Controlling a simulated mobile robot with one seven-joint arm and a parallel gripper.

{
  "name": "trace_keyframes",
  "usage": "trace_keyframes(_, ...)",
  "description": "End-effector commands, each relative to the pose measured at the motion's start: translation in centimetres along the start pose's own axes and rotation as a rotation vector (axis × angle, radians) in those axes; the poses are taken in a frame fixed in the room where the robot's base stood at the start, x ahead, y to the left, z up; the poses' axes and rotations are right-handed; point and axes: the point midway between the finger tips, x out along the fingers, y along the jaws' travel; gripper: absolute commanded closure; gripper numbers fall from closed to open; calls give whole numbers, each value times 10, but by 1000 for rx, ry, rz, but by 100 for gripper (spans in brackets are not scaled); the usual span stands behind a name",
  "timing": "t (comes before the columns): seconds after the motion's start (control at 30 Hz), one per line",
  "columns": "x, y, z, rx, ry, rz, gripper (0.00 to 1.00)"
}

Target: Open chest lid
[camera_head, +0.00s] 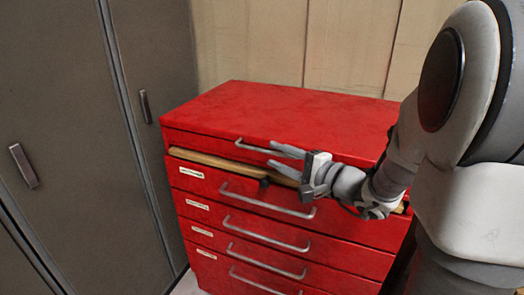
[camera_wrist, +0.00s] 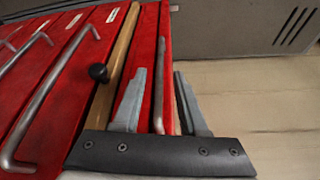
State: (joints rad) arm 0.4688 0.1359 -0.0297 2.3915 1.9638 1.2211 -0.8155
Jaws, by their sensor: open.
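The red chest (camera_head: 310,200) stands against the wall, with its flat red lid (camera_head: 280,110) on top. The lid looks down, and a wooden strip (camera_head: 220,165) with a dark knob (camera_wrist: 98,72) runs below its front edge. The lid's grey bar handle (camera_head: 250,147) is on the lid's front; it also shows in the wrist view (camera_wrist: 159,85). My gripper (camera_head: 272,155) is open at the right end of this handle. In the wrist view its two fingers (camera_wrist: 160,72) lie on either side of the bar. Whether they touch it, I cannot tell.
Drawers with grey handles (camera_head: 265,203) and white labels fill the chest front below the strip. Dark grey lockers (camera_head: 70,150) stand at the left. A pale panelled wall (camera_head: 300,45) is behind. The lid's top is bare.

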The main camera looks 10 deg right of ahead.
Motion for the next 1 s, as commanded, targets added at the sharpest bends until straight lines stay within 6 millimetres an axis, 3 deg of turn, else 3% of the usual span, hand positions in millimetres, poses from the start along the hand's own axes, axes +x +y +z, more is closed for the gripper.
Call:
trace_keyframes(0.23, 33, 0, 0, -1, -2, 0, 58)
trace_keyframes(0.6, 40, 0, 0, 0, 0, 0, 58)
trace_keyframes(0.63, 40, 0, 0, 0, 0, 0, 60)
trace_keyframes(0.87, 39, 0, 0, 0, 0, 0, 100)
trace_keyframes(1.0, 39, 0, 0, 0, 0, 0, 100)
